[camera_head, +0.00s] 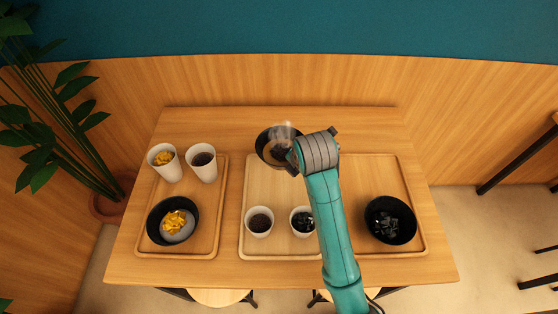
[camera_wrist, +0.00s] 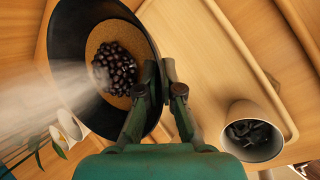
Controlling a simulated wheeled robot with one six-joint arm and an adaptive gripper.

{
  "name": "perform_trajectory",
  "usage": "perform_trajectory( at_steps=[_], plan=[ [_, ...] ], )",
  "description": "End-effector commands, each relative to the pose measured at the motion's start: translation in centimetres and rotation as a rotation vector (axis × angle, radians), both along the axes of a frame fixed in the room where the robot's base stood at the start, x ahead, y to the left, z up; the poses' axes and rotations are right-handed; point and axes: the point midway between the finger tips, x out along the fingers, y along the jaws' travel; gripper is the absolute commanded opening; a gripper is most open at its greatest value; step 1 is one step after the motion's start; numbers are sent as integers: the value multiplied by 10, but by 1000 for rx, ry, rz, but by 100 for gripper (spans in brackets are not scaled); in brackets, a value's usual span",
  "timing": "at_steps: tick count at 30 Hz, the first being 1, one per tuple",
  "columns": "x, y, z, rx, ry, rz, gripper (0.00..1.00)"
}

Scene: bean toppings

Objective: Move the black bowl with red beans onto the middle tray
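The black bowl with red beans (camera_head: 266,148) is at the back of the table, over the far edge of the middle tray (camera_head: 242,232). In the wrist view the bowl (camera_wrist: 68,32) shows dark red beans (camera_wrist: 115,68) on a brownish filling. My gripper (camera_wrist: 160,66) has one finger inside the bowl and one outside, closed on its right rim. In the head view my gripper is mostly hidden behind my wrist. Whether the bowl is clear of the surface, I cannot tell. My arm hides the right part of the middle tray.
Two white cups (camera_head: 259,222) (camera_head: 302,221) stand at the middle tray's front. The left tray (camera_head: 208,253) holds a black bowl with yellow topping (camera_head: 173,220) and two cups (camera_head: 164,162) (camera_head: 202,163). A black bowl with dark cubes (camera_head: 390,220) is on the right. Pale steam crosses the held bowl.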

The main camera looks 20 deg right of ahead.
Motion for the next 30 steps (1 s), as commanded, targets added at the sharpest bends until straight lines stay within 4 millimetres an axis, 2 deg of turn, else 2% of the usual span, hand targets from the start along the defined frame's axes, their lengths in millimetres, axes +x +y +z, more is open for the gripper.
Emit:
perform_trajectory(
  at_steps=[12,17,24,30],
  plan=[
    [0,0,-57,0,1,0,0],
    [0,0,-66,0,0,0,0],
    [-1,0,-96,0,2,0,0],
    [0,0,-99,0,-1,-1,0]
  ],
)
